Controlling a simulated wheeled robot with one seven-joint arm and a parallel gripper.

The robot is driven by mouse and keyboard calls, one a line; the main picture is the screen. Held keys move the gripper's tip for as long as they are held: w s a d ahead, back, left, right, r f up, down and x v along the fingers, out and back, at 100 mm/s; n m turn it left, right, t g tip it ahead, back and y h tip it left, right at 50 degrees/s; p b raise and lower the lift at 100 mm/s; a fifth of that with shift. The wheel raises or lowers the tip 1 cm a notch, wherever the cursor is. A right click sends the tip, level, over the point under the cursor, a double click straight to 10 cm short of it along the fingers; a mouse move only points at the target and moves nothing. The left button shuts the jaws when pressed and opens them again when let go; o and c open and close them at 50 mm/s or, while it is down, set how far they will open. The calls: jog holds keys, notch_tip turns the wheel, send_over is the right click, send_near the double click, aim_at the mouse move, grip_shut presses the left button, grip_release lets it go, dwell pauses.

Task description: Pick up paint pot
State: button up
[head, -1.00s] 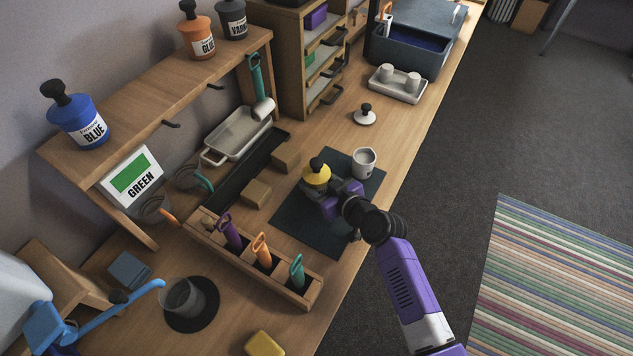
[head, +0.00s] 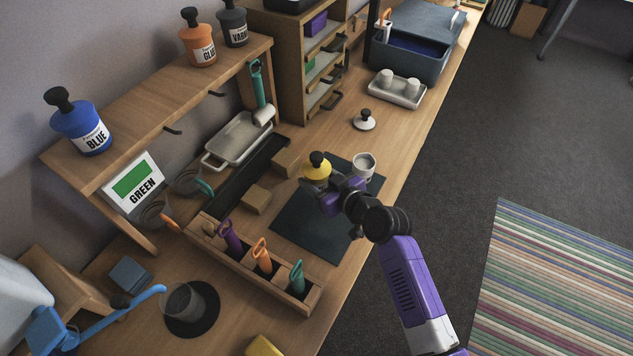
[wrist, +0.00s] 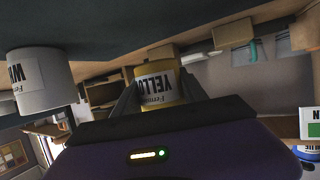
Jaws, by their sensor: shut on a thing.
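A yellow paint pot (head: 316,169) with a black knob lid is over the dark mat (head: 302,229) on the bench. In the wrist view the yellow pot (wrist: 157,86) appears upside down, its label partly reading yellow, between two dark fingers. My gripper (head: 323,188) is shut on the pot from its lower right side. I cannot tell whether the pot's base touches the mat. A white labelled pot without a lid (head: 363,166) stands right of it on the mat; it also shows in the wrist view (wrist: 40,80).
A white lid with a black knob (head: 365,121) lies behind the mat. Wooden blocks (head: 256,200) and a tool rack (head: 250,262) stand left. A blue pot (head: 80,122) and orange glue pot (head: 197,38) sit on the shelf. A tray with cups (head: 398,88) is behind.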

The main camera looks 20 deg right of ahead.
jog(key=shift+r, duration=7.8)
